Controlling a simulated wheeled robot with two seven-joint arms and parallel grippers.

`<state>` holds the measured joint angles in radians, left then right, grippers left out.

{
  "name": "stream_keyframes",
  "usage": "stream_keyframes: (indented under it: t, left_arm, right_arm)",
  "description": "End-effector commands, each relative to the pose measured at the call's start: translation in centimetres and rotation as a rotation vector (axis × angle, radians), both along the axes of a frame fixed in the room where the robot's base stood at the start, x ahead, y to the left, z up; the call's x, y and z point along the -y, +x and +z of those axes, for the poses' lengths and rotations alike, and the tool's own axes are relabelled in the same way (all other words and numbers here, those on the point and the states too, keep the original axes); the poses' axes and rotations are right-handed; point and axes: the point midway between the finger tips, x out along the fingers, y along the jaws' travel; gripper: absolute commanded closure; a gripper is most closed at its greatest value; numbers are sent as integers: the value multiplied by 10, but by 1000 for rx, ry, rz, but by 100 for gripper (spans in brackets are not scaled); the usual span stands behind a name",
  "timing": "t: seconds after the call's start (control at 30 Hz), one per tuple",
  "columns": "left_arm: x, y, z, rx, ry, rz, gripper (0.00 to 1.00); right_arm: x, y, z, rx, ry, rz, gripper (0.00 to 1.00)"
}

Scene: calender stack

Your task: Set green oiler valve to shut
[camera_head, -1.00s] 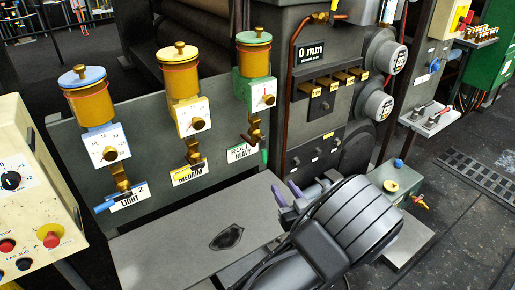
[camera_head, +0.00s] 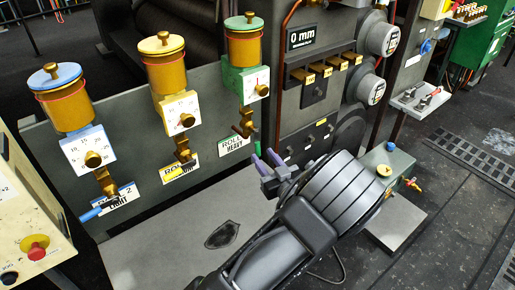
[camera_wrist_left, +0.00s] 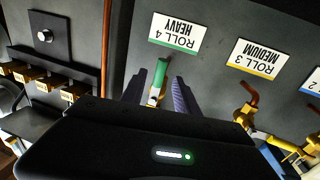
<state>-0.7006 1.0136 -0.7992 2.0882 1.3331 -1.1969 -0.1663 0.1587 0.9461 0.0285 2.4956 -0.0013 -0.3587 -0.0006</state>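The green oiler (camera_head: 246,45) is an amber jar with a green lid and a white dial, the rightmost of three on the grey panel. Its brass valve (camera_head: 245,124) sits below, and its green handle (camera_head: 257,148) points downward beside the ROLL 4 HEAVY label (camera_head: 235,145). My left gripper (camera_head: 266,162) is open at the handle's lower end. In the left wrist view, the green handle (camera_wrist_left: 160,74) shows between the two spread purple fingers of the left gripper (camera_wrist_left: 156,92), with gaps on both sides. Contact is not visible. My right gripper is out of view.
Yellow (camera_head: 164,72) and blue (camera_head: 56,90) oilers stand to the left; the blue handle (camera_head: 90,214) points left. A grey machine with a 0 mm display (camera_head: 301,38) and brass-coloured blocks is close on the right. A grey plate (camera_head: 165,245) lies below the panel.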

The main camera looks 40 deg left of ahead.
Motion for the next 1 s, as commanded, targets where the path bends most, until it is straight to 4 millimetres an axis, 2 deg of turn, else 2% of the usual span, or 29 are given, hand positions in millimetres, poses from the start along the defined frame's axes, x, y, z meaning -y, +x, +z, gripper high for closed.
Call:
stream_keyframes:
  t: [0.1, 0.3, 0.67, 1.0]
  left_arm:
    - [-18, 9, 1, 1, 0, 2, 63]
    - [-39, 21, 0, 1, 0, 0, 63]
    - [-44, 24, 0, 0, -1, -1, 64]
    - [-44, 23, 0, 0, -1, -1, 92]
  right_arm:
    - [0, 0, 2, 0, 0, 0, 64]
    - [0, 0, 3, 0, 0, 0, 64]
    - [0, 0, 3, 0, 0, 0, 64]
    - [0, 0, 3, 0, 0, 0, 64]
